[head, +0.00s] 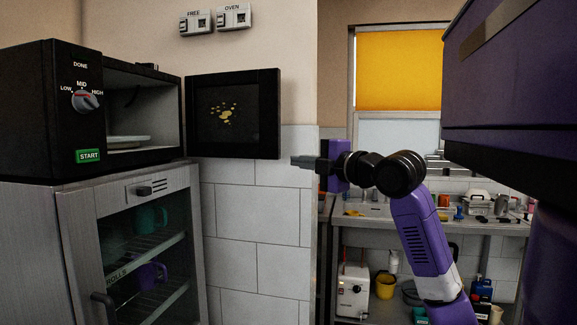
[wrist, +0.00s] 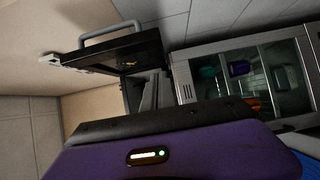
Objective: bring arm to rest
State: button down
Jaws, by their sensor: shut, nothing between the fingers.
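My gripper (head: 303,162) is at the centre of the head view, at the end of my purple and black arm. It points left, with its fingers shut and nothing between them. It is near the lower right corner of the open oven door (head: 233,115); I cannot tell whether they touch. The wrist view shows the purple housing of my own wrist across the bottom, and the fingers do not show there. The oven door also shows in the wrist view (wrist: 118,52), with its grey handle.
The black oven (head: 75,115) stands open at left with a pale plate (head: 128,141) inside. Below it is a glass-fronted cabinet (head: 60,235) holding cups. A cluttered counter (head: 435,222) lies behind my arm. A large purple body (head: 510,85) fills the upper right. Tiled wall is bare between.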

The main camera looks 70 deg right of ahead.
jog(key=shift+s+a, duration=0.1)
jog(key=shift+s, duration=0.1)
dwell(0.6)
